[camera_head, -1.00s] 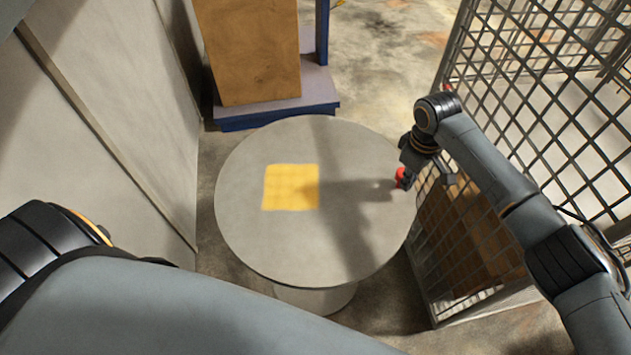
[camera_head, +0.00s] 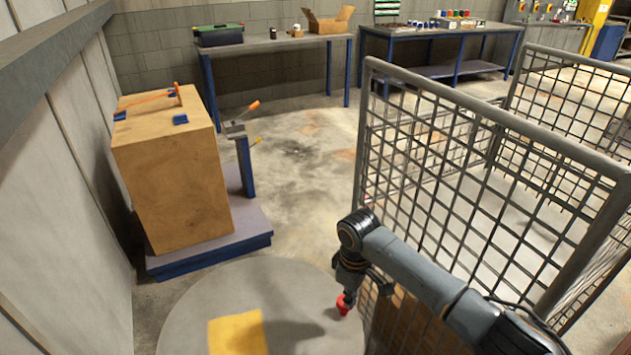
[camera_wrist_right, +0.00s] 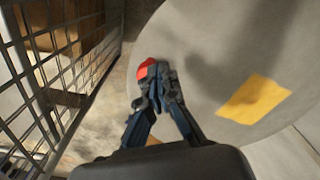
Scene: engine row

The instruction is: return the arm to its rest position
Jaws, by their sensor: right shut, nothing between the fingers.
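My right arm comes in from the lower right in the head view, beside the mesh cage. My right gripper (camera_head: 350,290) points down over the right edge of the round grey table (camera_head: 200,310). In the right wrist view its fingers (camera_wrist_right: 160,80) are closed together with nothing between them. A small red object (camera_head: 344,304) is at the fingertips in the head view; it also shows just beyond the fingers in the wrist view (camera_wrist_right: 147,68), partly hidden by them. My left gripper is not in view.
A yellow square (camera_head: 238,333) lies on the table. A wooden crate (camera_head: 175,170) sits on a blue-edged platform behind it. Workbenches (camera_head: 275,42) line the back wall.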

